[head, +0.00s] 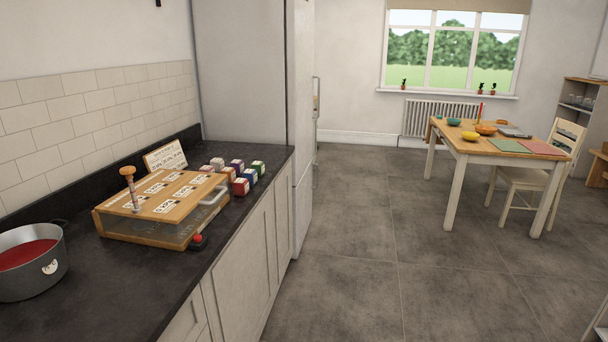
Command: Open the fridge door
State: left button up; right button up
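The fridge (240,75) is a tall pale grey-white block at the end of the counter, left of the picture's middle. I see its broad side, while its front faces right and shows only as a narrow, steep strip. The front has an upper door (301,90) and a lower door (303,215) with a seam between them. A thin upright handle (318,98) stands out from the upper door's right edge. The doors look shut, but the steep angle hides most of the front. Neither of my grippers is in view.
A dark counter (150,285) runs along the left, bearing a pot (35,270), a wooden box (160,210) and several small coloured boxes (240,187). A dining table (470,148) and chair (525,185) stand at right. The grey floor (365,240) before the fridge is clear.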

aim_at(299, 14)
jog(key=i+l+z, duration=0.4)
jog(key=i, duration=0.55)
jog(key=i+z, duration=0.35)
jog(key=i, duration=2.65)
